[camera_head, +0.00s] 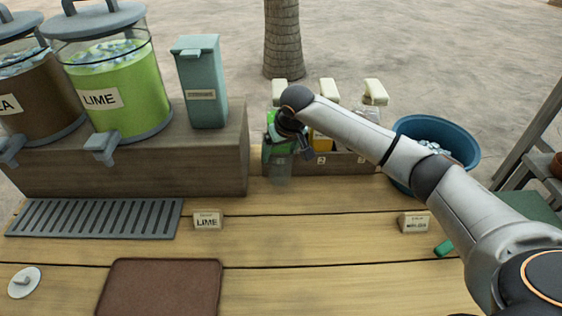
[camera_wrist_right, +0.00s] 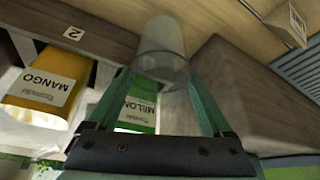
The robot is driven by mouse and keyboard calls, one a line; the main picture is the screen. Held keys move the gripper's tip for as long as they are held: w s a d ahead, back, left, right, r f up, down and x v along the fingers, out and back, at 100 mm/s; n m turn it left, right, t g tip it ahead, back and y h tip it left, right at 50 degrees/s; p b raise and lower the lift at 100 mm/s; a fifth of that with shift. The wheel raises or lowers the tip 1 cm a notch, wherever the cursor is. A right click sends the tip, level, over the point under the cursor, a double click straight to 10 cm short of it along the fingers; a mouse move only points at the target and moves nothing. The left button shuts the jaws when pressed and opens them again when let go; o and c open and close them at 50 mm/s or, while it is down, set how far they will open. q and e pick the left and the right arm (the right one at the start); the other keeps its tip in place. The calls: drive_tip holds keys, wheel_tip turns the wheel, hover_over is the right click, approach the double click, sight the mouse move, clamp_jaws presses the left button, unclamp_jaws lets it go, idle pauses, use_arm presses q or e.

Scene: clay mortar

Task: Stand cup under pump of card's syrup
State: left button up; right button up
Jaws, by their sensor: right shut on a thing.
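The clear cup (camera_head: 281,172) is at the left front of the syrup rack, below the left pump (camera_head: 279,92). My right gripper (camera_wrist_right: 160,76) is shut on the cup (camera_wrist_right: 163,45), with its teal fingers on either side. The green melon bottle (camera_wrist_right: 138,115) shows behind the cup in the wrist view, and the yellow mango bottle (camera_wrist_right: 45,85) is beside it. In the head view, my arm partly hides the green bottle (camera_head: 271,122). One small card (camera_head: 207,221) reads LIME; another (camera_head: 415,223) has lettering too small to read surely. My left gripper is out of view.
The wooden syrup rack (camera_head: 345,162) carries a number 2 label. A wooden stand (camera_head: 215,165) with dispensers is close on its left; a blue tub (camera_head: 450,138) is on its right. A brown mat (camera_head: 160,288) and a grey drip grate (camera_head: 95,218) lie in front.

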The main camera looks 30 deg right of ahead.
drive_tip(key=shift+w+d+f, duration=0.15)
drive_tip(key=shift+w+f, duration=0.05)
drive_tip(key=shift+f, duration=1.7)
drive_tip(key=o, duration=1.5)
drive_tip(key=shift+f, duration=0.15)
drive_tip(key=shift+o, duration=0.2)
drive_tip(key=p+v, duration=0.1)
drive_tip(key=v, duration=1.1)
